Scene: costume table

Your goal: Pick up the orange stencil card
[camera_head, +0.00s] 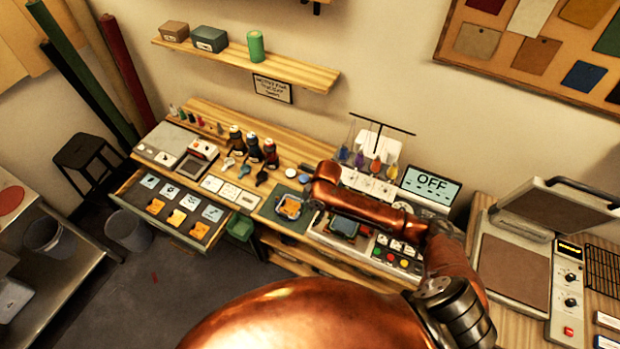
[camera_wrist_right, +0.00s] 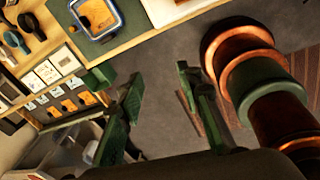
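My left gripper is not in view.
A green bin (camera_head: 241,227) hangs beside the drawer. Dark bottles (camera_head: 253,147) stand behind the tools on the bench. A heat press (camera_head: 515,262) is at the right.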

